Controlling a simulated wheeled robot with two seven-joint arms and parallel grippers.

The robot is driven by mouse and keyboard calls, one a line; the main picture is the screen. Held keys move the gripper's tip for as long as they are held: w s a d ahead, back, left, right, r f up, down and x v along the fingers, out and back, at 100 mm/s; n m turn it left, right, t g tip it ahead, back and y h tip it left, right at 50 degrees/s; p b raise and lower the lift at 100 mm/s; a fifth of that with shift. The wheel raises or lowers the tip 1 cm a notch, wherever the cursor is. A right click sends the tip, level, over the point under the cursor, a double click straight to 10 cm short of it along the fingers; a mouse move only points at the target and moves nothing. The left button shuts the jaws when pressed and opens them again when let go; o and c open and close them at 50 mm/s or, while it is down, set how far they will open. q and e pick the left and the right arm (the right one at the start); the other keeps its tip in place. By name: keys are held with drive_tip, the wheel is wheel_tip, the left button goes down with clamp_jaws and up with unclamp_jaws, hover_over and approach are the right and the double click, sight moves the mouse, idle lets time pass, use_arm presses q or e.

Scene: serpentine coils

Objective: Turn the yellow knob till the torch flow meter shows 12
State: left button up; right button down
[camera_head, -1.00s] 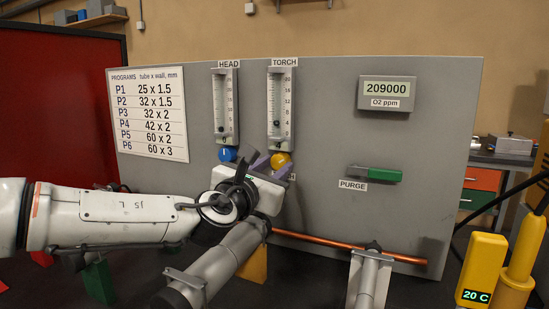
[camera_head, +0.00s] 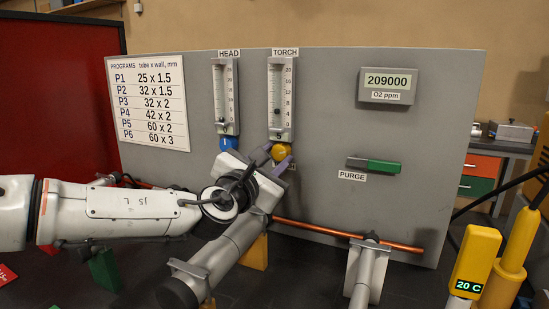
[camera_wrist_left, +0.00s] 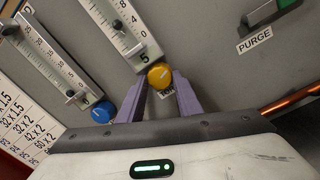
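The yellow knob (camera_head: 281,152) sits below the TORCH flow meter (camera_head: 281,95) on the grey panel. In the wrist view the yellow knob (camera_wrist_left: 160,76) lies between the purple fingertips of my left gripper (camera_wrist_left: 161,85), which meet its two sides. The left gripper (camera_head: 273,158) also shows in the head view, reaching up from lower left. The torch meter's digit reads 5 in the wrist view (camera_wrist_left: 141,55), and its dark float stands in the lower part of the tube. My right gripper is not in view.
The blue knob (camera_head: 228,143) under the HEAD meter (camera_head: 225,95) is close left of my gripper. The green PURGE lever (camera_head: 383,167) and O2 display (camera_head: 387,85) are to the right. A copper tube (camera_head: 330,232) runs low across the panel's front.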

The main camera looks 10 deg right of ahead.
use_arm(q)
drive_tip(key=o, duration=0.3)
drive_tip(key=shift+o, duration=0.2)
drive_tip(key=v, duration=1)
drive_tip(key=shift+s+a+b, duration=0.1)
drive_tip(key=shift+a+b, duration=0.05)
drive_tip(key=shift+b, duration=0.2)
drive_tip(key=shift+f, duration=0.1)
